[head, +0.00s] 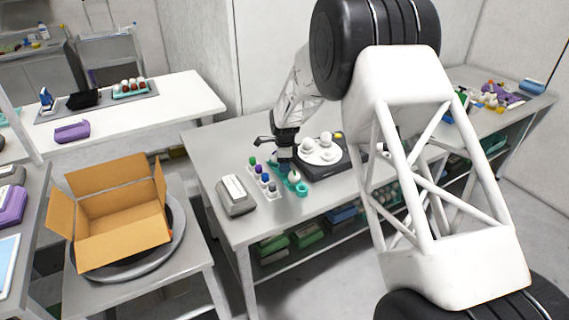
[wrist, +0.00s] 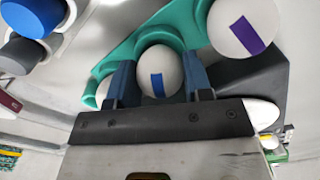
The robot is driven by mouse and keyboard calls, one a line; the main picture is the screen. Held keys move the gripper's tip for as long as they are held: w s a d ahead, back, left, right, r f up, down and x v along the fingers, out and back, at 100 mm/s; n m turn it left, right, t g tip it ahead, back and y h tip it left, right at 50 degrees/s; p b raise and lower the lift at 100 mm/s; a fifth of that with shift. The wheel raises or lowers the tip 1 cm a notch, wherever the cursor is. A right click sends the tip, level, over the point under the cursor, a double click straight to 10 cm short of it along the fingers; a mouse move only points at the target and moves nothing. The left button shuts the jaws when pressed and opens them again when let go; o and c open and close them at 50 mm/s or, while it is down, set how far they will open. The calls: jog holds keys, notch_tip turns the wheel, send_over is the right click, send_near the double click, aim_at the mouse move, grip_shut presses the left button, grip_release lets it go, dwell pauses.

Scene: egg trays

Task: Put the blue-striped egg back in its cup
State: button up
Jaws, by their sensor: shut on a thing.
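The blue-striped egg (wrist: 165,62) is white with a short blue band. In the wrist view it sits between the two blue fingers of my gripper (wrist: 158,80), which is shut on it. The teal egg tray (wrist: 125,52) lies behind and around it; I cannot tell whether the egg touches a cup. A purple-striped egg (wrist: 240,28) sits at the upper right on the teal tray. Another white egg (wrist: 103,90) is partly hidden by the left finger. In the head view my gripper (head: 285,160) is low over the tray (head: 301,189), and the held egg is hidden.
Left of the tray stand several coloured-top vials (head: 262,178) and a grey box-like device (head: 236,196). Right of it is a dark device (head: 330,170) with white round parts. An open cardboard box (head: 122,240) stands on a separate stand to the left.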

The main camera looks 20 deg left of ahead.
jog(key=shift+f, duration=0.15)
dwell(0.5)
jog(key=o, duration=0.7)
jog(key=shift+r, duration=3.9)
jog(key=shift+r, duration=3.6)
